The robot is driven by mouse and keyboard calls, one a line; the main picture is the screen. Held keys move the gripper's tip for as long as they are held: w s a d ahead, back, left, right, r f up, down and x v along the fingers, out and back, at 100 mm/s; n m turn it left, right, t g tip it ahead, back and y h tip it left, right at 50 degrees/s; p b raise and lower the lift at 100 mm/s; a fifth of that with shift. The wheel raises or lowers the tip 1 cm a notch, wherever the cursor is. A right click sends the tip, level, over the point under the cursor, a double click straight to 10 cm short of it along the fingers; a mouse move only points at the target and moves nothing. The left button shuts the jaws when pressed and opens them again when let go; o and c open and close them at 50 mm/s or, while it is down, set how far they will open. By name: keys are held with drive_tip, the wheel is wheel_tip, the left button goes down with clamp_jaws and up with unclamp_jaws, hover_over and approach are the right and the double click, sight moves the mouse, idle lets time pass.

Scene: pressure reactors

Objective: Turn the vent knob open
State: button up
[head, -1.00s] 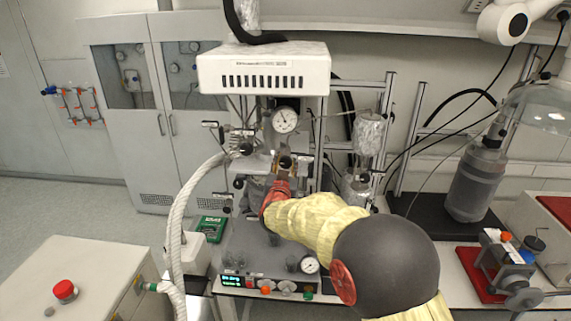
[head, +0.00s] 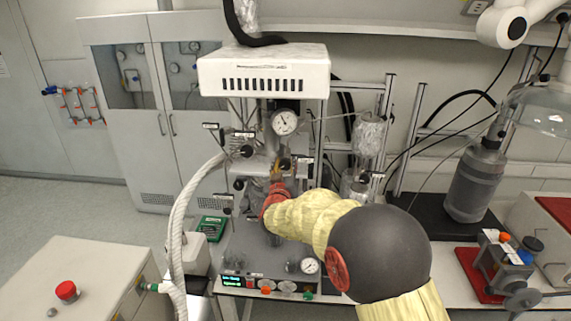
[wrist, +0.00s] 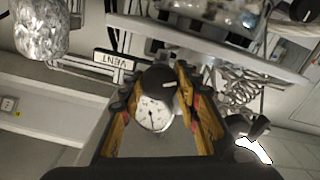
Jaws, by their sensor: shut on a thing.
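The vent knob (wrist: 160,77) is a dark round knob with a pale mark, between my fingertips in the wrist view. A VENT label (wrist: 113,60) reads upside down beside it. My gripper (wrist: 158,80) is shut on the knob, one yellow-and-black finger on each side. In the head view my gripper (head: 281,166) reaches the front of the reactor, below the round pressure gauge (head: 284,122). The knob is small there and partly hidden by my gripper. The gauge face also shows between my fingers in the wrist view (wrist: 153,115).
The white reactor housing (head: 263,72) overhangs above. A white braided hose (head: 178,225) runs down at the left. Thin tubing and other small valves crowd around the knob. A foil-wrapped vessel (head: 369,133) stands at the right. A green case (head: 211,228) lies low at the left.

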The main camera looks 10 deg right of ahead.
drive_tip(key=n+p, duration=0.2)
drive_tip(key=n, duration=0.4)
drive_tip(key=shift+r+n, duration=0.1)
drive_tip(key=shift+n, duration=0.2)
drive_tip(key=n+p, duration=0.2)
drive_tip(key=n, duration=0.4)
drive_tip(key=shift+a, duration=0.1)
drive_tip(key=shift+f, duration=0.2)
drive_tip(key=o, duration=1.2)
drive_tip(key=shift+c, duration=0.2)
drive_tip(key=v, duration=0.8)
